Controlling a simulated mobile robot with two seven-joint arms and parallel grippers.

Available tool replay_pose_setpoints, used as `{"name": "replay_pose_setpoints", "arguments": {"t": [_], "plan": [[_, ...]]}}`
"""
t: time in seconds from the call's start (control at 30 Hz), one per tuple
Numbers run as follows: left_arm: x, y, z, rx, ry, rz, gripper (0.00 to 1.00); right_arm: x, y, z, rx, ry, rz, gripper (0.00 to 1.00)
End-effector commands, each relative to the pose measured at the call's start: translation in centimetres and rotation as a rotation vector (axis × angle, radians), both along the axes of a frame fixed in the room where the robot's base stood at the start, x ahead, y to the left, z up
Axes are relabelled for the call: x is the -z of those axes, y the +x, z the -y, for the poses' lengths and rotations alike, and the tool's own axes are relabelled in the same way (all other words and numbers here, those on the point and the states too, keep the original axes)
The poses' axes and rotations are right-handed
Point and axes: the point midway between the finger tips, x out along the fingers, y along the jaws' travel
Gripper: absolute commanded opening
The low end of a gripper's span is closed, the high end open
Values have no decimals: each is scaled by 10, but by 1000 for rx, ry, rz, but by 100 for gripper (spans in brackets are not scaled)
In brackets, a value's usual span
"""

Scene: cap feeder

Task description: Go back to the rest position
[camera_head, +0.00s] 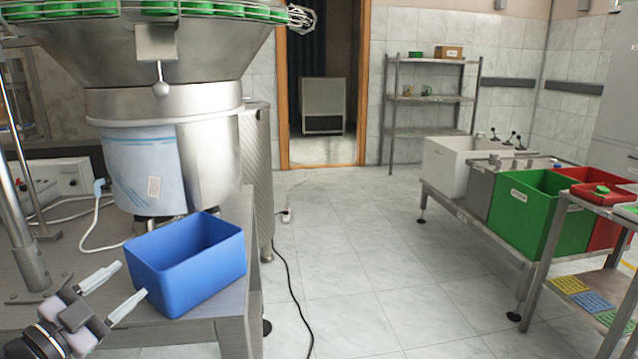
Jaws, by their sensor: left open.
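My left gripper (124,289) is at the lower left in the head view. Its two fingers are spread apart with nothing between them, and they point toward the blue bin (186,262). The bin is open-topped and stands on the grey bench at the front of the cap feeder (209,157). One fingertip is at or very near the bin's left wall; I cannot tell if it touches. The inside bottom of the bin is hidden. My right gripper is not in view.
The metal bench (80,325) fills the lower left. A black cable (288,290) runs across the tiled floor. On the right stand a white bin (450,165), a green bin (525,215) and a rack. A shelf (428,100) stands at the back.

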Motion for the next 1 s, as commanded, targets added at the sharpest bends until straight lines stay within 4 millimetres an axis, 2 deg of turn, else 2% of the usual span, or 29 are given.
{"name": "replay_pose_setpoints", "arguments": {"t": [0.03,0.2,0.3,0.5,0.57,0.77,1.0], "plan": [[38,-13,6,-18,19,-98,56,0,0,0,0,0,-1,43],[142,-69,20,-76,99,-393,56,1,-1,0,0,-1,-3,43],[189,-108,27,-96,148,-546,56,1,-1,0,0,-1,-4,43],[256,-191,37,-113,244,-814,56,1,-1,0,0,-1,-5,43],[267,-210,42,-117,249,-869,56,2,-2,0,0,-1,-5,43],[273,-210,77,-159,46,-869,56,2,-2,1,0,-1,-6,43],[275,-211,128,-211,-228,-884,56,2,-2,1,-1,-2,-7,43]]}}
